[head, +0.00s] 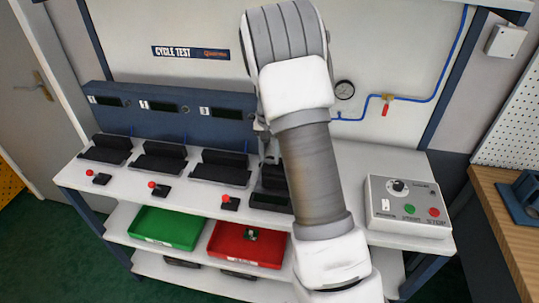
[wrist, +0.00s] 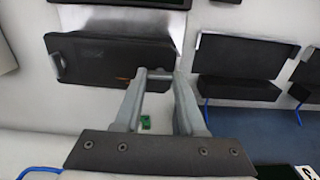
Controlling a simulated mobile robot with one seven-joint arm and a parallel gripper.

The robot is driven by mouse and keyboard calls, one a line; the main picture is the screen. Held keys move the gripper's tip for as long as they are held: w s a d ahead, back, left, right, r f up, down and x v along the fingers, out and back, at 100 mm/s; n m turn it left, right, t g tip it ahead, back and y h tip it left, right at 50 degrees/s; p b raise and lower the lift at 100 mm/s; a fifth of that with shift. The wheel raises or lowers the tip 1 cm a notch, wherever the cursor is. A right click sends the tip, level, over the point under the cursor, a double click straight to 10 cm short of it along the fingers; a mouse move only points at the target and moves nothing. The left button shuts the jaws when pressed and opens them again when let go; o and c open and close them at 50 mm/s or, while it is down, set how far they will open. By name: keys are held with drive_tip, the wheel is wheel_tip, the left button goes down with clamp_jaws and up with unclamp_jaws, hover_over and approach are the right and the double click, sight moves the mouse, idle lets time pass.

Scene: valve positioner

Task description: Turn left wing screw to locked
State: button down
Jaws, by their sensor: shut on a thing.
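In the wrist view my gripper (wrist: 157,73) has its fingertips close together at the right end of a black clamp block (wrist: 105,60). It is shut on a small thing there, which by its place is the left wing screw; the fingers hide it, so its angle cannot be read. A round grey piece (wrist: 58,65), perhaps the other wing screw, shows at the block's opposite end. A small green part (wrist: 145,122) shows between the fingers. In the head view my arm covers much of this rightmost black station (head: 270,200) and hides the fingertips.
More black stations (head: 219,167) with red-knobbed levers (head: 230,203) stand to the left. A green tray (head: 167,228) and a red tray (head: 246,243) sit on the shelf below. A control box (head: 407,206) stands at the right. A blue panel (head: 172,111) runs behind the stations.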

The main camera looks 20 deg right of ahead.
drive_tip(key=shift+c, duration=2.4)
unclamp_jaws()
wheel_tip(320, 180, up, 17)
drive_tip(key=shift+r+p, duration=0.2)
drive_tip(key=shift+p, duration=0.2)
